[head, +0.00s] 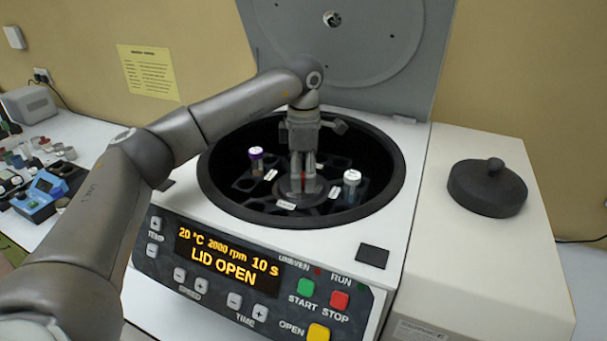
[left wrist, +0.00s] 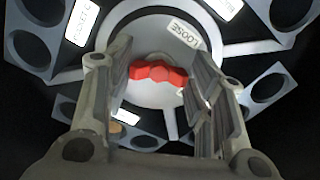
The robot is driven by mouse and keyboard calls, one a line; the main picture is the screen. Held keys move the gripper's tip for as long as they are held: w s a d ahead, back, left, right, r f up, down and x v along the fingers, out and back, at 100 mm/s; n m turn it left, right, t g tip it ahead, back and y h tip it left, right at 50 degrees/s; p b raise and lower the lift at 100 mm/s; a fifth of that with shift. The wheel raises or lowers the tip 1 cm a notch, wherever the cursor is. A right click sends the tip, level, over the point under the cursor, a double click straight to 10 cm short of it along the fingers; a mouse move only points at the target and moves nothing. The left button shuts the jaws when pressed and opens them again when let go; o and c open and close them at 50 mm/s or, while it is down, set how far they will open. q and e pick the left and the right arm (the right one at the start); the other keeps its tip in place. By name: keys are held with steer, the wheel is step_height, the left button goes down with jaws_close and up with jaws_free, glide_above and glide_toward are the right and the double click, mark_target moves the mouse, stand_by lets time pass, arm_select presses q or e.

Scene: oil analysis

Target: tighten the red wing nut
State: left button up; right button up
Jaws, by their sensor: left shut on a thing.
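The red wing nut (left wrist: 158,73) sits on the pale round hub (left wrist: 150,28) in the middle of the centrifuge rotor. A label reading "LOOSE" (left wrist: 185,34) lies on the hub beside it. My left gripper (head: 302,176) points straight down into the centrifuge bowl, with its fingers around the wing nut, one on each side, shut on it. In the head view only a little red of the nut (head: 304,178) shows between the fingers. My right gripper is not in view.
The dark rotor bowl (head: 220,190) surrounds the gripper; the raised lid (head: 385,45) stands behind it. A purple-capped tube (head: 256,155) and a white-capped tube (head: 352,178) stand in the rotor. The display reads "LID OPEN". A black knobbed cover (head: 487,187) rests at right.

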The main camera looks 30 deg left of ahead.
mark_target(303, 178)
arm_select(q)
steer(key=shift+r+m, duration=0.15)
steer(key=shift+m, duration=2.15)
steer(key=o, duration=1)
step_height(303, 178, up, 12)
steer(key=shift+f, duration=0.1)
